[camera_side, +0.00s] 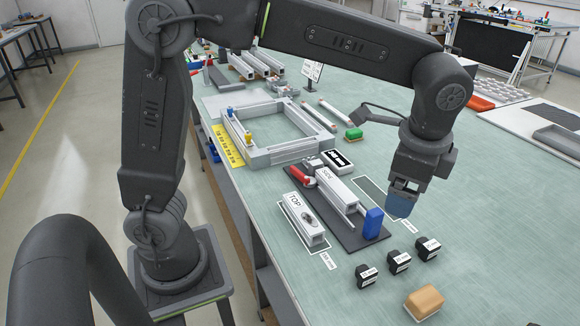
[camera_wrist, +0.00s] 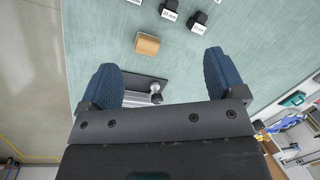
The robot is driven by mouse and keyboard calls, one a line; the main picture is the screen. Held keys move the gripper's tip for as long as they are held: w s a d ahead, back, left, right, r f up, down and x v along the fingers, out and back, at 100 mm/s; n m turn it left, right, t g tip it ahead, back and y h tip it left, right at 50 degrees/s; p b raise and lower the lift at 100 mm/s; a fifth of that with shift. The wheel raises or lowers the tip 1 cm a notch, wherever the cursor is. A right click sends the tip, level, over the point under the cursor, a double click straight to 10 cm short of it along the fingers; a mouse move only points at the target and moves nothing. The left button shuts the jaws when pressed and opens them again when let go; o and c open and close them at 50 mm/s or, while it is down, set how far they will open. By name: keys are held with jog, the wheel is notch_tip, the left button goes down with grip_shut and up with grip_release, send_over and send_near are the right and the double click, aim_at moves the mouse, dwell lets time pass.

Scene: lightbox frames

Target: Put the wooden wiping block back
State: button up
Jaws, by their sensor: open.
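The wooden wiping block (camera_side: 424,301), a tan block, lies on the green table near the front edge of the side view. It also shows in the wrist view (camera_wrist: 147,43), ahead of the fingers and apart from them. My gripper (camera_side: 400,202) hangs over the table, to the right of the blue upright block and farther back than the wooden block. In the wrist view my gripper (camera_wrist: 160,62) has its two blue fingers wide apart with nothing held between them. In the side view the fingers overlap, so the gap between them is hidden.
Several black labelled pieces (camera_side: 399,262) stand between my gripper and the wooden block. A dark fixture plate (camera_side: 350,238) carries a SIDE profile, a red clamp and a blue block (camera_side: 373,223). A TOP profile (camera_side: 305,220) lies left.

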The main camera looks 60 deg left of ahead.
jog(key=s+a+n+t+h, duration=0.1)
jog(key=s+a+n+t, duration=0.3)
jog(key=s+a+n, duration=0.7)
jog(key=s+a, duration=0.1)
jog(key=s, duration=0.4)
jog(key=shift+s+a+h, duration=0.35)
jog(key=shift+s+h, duration=0.05)
jog(key=shift+f, duration=0.1)
